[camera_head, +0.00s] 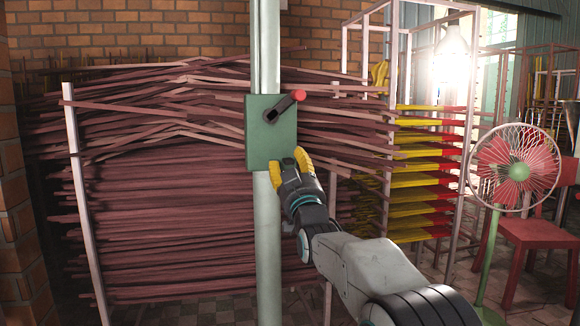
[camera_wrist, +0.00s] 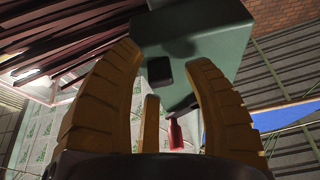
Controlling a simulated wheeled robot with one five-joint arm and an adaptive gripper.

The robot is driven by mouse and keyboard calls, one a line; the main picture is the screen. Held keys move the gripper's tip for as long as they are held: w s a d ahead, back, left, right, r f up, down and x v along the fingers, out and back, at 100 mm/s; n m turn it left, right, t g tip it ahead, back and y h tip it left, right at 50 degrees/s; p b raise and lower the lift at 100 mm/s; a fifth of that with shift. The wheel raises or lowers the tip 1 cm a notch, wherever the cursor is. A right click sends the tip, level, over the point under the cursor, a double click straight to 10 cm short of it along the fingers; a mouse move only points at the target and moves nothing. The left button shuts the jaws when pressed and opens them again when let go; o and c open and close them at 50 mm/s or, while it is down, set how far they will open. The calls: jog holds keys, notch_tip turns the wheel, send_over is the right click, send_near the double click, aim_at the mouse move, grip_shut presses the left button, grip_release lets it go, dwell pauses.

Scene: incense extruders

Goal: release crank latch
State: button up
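A green box (camera_head: 258,150) is fixed to a pale upright post. On its front is a dark crank arm (camera_head: 282,108) tilted up to the right, ending in a red knob (camera_head: 299,95). My gripper (camera_head: 286,158), with yellow fingers, is just below and in front of the box's lower right corner. In the wrist view my gripper (camera_wrist: 165,58) is open, its fingers spread with nothing held. The green box (camera_wrist: 220,40) shows beyond them, with a dark square part (camera_wrist: 160,70) between the fingers. A red piece (camera_wrist: 174,134) shows lower down. I cannot tell which part is the latch.
The pale post (camera_head: 268,230) runs from top to bottom. Stacks of dark red incense sticks (camera_head: 170,210) fill the space behind it. At the right are a rack of yellow and red bundles (camera_head: 425,180), a fan (camera_head: 517,170) and a red chair (camera_head: 540,236).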

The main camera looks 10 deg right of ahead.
grip_shut()
jog(key=shift+f, duration=0.1)
jog(key=shift+f+b, duration=0.15)
jog(key=shift+b, duration=0.35)
jog(key=shift+t+b, duration=0.6)
jog(key=shift+b, duration=0.05)
jog(key=shift+c, duration=1.6)
grip_release()
jog(key=shift+w+d, duration=0.1)
jog(key=shift+d, duration=0.05)
jog(key=o, duration=0.4)
